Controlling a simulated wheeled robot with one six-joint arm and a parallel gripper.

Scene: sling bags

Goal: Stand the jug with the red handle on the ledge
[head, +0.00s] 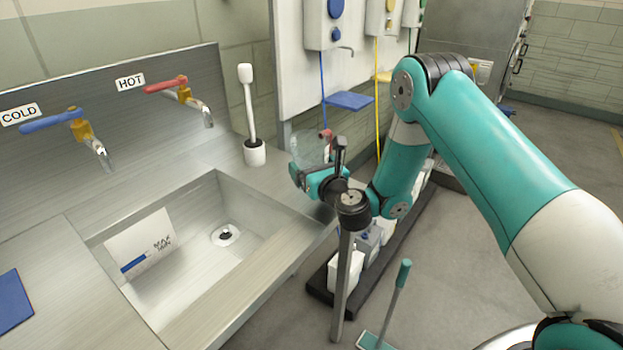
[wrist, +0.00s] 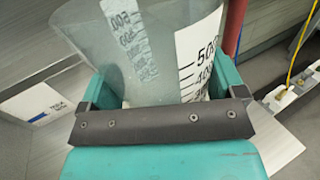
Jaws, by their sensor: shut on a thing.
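A clear measuring jug (head: 308,150) with a red handle (head: 326,139) is between the jaws of my gripper (head: 310,178), near the right end of the steel sink counter. In the wrist view the jug (wrist: 150,50) fills the space between both teal fingers, my gripper (wrist: 158,85) being shut on it. Its printed scale faces me and the red handle (wrist: 235,25) is on its right. The jug looks roughly upright. Its base is hidden by my gripper, so I cannot tell whether it touches the ledge, the counter strip (head: 285,182) right of the basin.
The sink basin (head: 190,262) lies left, with a sign in it. A white brush in a holder (head: 254,152) stands behind the basin. Blue and red taps (head: 170,84) are on the wall. Containers stand on a low dark rack (head: 318,285); a green-handled tool (head: 398,290) stands nearby.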

